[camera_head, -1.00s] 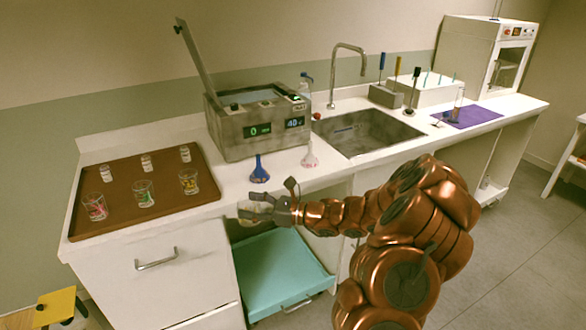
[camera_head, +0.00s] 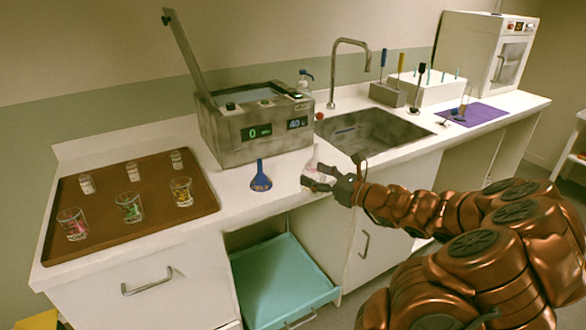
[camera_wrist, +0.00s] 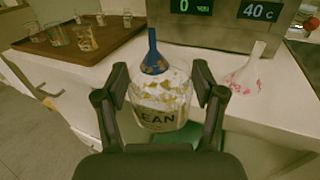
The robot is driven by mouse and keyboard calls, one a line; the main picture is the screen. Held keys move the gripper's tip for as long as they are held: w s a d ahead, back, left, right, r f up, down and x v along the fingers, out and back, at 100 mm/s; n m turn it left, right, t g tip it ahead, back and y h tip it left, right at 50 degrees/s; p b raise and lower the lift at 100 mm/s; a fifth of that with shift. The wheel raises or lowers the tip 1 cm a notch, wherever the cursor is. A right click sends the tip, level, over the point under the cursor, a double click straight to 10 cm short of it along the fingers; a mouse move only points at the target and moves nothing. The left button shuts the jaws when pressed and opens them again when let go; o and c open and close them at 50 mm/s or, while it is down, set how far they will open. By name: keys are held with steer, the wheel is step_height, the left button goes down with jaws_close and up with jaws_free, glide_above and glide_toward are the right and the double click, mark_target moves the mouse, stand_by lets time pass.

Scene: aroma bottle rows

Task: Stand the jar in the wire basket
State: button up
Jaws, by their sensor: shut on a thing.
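My gripper (camera_head: 318,178) is at the counter's front edge, near the water bath. In the wrist view, the gripper (camera_wrist: 160,92) is shut on a clear glass jar (camera_wrist: 160,105). The jar has dark lettering reading "EAN" and whitish contents with golden flecks. It looks roughly upright between the two fingers. In the head view the jar (camera_head: 313,184) is small and partly covered by the fingers. I cannot make out a wire basket in either view. The bath's inside is not clear.
The grey water bath (camera_head: 232,148) has a raised lid and displays reading 0 and 40. A brown tray (camera_head: 105,228) holds several glasses. A sink (camera_head: 368,133) lies right; a teal drawer (camera_head: 280,280) is open below.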

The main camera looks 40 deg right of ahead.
steer(key=w+d, duration=0.2)
steer(key=w, duration=0.2)
steer(key=w+d+f+p, duration=0.1)
steer(key=w, duration=0.4)
steer(key=w+d+p, duration=0.1)
steer(key=w+d, duration=0.1)
steer(key=w, duration=0.2)
steer(key=shift+w+d+f, duration=0.15)
steer(key=shift+d, duration=0.15)
steer(key=shift+w+f+p, duration=0.1)
steer(key=shift+f+p, duration=0.15)
steer(key=shift+p, duration=0.1)
steer(key=shift+f, duration=1.5)
steer(key=shift+f, duration=0.15)
steer(key=o, duration=1.2)
steer(key=shift+p, duration=0.3)
steer(key=b+v, duration=0.1)
steer(key=v, duration=1.1)
steer(key=shift+b, duration=0.4)
